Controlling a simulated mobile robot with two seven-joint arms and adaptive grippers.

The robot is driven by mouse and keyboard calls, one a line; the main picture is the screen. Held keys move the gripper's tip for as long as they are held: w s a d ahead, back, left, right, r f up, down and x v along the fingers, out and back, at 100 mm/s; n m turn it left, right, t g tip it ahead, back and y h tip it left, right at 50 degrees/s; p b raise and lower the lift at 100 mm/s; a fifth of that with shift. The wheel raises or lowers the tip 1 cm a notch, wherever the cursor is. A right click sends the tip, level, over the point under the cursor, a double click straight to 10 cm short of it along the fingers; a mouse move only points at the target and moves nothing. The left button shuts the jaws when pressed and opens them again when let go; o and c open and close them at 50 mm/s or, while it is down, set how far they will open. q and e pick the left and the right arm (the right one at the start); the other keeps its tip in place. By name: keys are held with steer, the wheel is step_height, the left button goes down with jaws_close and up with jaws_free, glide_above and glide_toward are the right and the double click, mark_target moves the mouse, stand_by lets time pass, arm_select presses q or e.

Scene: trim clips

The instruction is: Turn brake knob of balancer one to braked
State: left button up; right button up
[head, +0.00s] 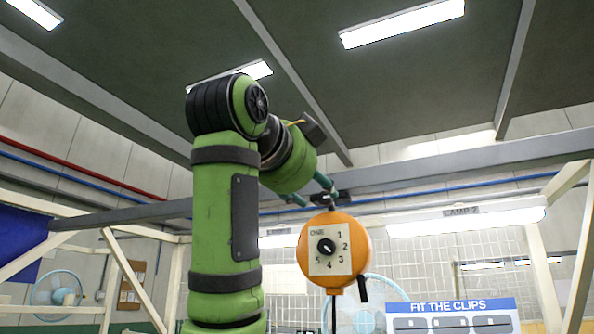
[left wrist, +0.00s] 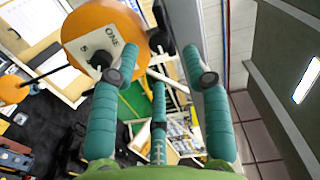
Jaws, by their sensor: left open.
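Balancer one (head: 345,232) is a round orange housing right of centre in the head view. Its pale plate (head: 316,262) reads ONE, with numbers 1 to 5 around a black knob (head: 326,246). A black tab (head: 363,289) hangs at its lower right; I cannot tell whether this or the knob is the brake control. My left gripper (head: 318,195) is open at the housing's upper edge, with teal fingers. In the left wrist view the balancer (left wrist: 88,25) is at upper left, beside the open gripper (left wrist: 162,80); nothing is between the fingers. My right gripper is out of view.
A grey overhead beam (head: 430,168) runs behind the balancer, with a lamp (head: 465,219) on the right. A second orange housing (left wrist: 10,92) shows at the left edge of the left wrist view. A FIT THE CLIPS board (head: 450,306) stands below right.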

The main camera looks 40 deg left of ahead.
arm_select(q)
steer(key=v, duration=0.7)
steer(key=shift+s, duration=0.2)
steer(key=shift+d+r, duration=0.1)
steer(key=shift+d, duration=0.1)
stand_by(0.3)
